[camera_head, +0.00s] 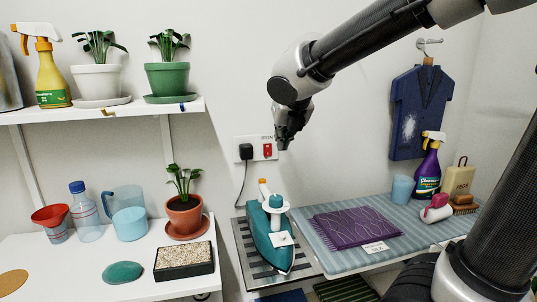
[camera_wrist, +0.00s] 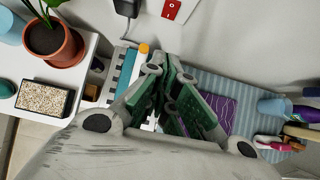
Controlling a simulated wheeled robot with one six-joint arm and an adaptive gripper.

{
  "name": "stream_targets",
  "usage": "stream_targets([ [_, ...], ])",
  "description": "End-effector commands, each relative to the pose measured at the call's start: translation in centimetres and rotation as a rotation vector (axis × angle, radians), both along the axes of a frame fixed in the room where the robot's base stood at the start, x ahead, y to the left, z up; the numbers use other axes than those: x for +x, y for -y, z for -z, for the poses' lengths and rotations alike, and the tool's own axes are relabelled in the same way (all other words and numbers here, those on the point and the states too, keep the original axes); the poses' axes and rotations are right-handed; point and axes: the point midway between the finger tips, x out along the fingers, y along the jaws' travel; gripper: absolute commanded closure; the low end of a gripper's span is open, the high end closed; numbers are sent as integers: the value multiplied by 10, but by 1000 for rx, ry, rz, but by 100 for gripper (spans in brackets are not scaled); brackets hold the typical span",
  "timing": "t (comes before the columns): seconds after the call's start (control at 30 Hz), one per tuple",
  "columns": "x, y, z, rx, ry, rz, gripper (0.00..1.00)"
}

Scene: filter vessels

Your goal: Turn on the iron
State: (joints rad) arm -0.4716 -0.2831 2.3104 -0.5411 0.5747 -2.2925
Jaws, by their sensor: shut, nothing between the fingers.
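A teal iron (camera_head: 268,240) rests on a dark metal grate (camera_head: 247,262) left of the ironing board; a white ring and a small white card lie on or against it. Its cord runs up to a black plug in the wall socket plate (camera_head: 257,148). A red switch (camera_head: 267,150), labelled IRON, sits on the plate's right side; it also shows at the top of the wrist view (camera_wrist: 172,9). My gripper (camera_head: 283,143) is shut and empty, just right of the switch in the head view. In the wrist view its fingers (camera_wrist: 172,62) hide most of the iron.
The striped ironing board (camera_head: 350,261) holds a folded purple cloth (camera_head: 355,227), a blue cup and a purple spray bottle (camera_head: 428,168). A potted plant (camera_head: 184,210) and several vessels stand on the left table. A shelf (camera_head: 150,108) with plants hangs above it.

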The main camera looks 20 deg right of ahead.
Motion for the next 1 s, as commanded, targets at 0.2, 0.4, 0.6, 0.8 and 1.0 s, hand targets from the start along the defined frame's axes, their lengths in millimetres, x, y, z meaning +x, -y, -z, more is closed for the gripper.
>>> stream_targets([
  [0.2, 0, 0, 0, 1, 0, 1, 100],
  [0.4, 7, 0, 8, -1, -2, 2, 100],
  [0.6, 29, 1, 38, -2, -5, 2, 100],
  [0.8, 56, 1, 72, -4, -4, 2, 100],
  [1.0, 85, 0, 82, 1, -1, 1, 100],
])
